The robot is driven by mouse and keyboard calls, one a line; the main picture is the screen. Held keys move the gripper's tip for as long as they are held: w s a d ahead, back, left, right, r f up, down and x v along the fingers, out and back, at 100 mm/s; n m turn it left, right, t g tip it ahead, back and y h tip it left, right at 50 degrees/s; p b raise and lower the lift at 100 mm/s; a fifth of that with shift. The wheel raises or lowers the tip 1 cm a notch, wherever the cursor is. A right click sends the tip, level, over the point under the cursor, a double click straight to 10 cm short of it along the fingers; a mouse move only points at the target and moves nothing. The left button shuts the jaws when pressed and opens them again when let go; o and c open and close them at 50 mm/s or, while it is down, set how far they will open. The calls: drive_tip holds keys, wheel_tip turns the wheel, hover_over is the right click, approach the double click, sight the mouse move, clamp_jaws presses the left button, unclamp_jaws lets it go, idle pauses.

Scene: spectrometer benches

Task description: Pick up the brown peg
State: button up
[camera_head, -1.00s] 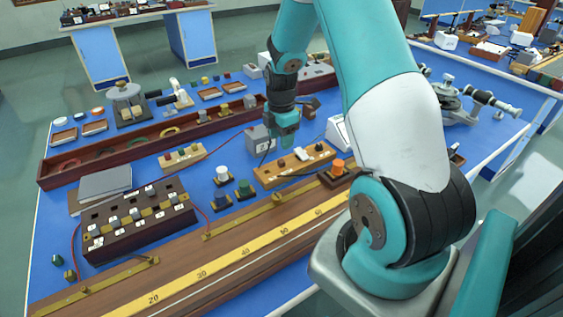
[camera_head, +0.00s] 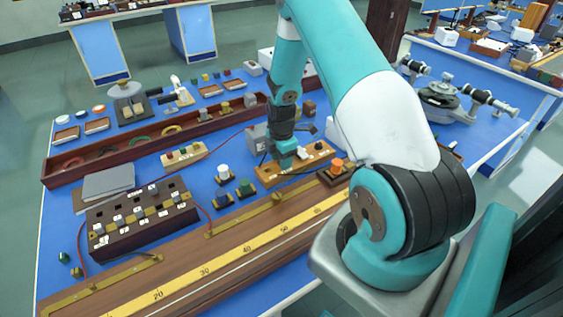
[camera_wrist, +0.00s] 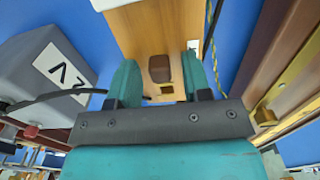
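The brown peg (camera_wrist: 160,67) is a small rounded block on a light wooden board (camera_wrist: 135,27). In the wrist view it lies between the two teal fingers of my gripper (camera_wrist: 161,78), with a gap on each side. The fingers are open and do not touch it. In the head view my gripper (camera_head: 286,160) is low over the wooden board (camera_head: 268,179), and it hides the peg there.
A grey box with a label (camera_wrist: 50,75) stands left of my gripper in the wrist view, with a black cable near the left finger. A long wooden rail with a yellow scale (camera_head: 220,262) runs along the bench front. A dark slotted box (camera_head: 145,227) is at left.

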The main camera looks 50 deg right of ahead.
clamp_jaws()
drive_tip(key=shift+r, duration=0.1)
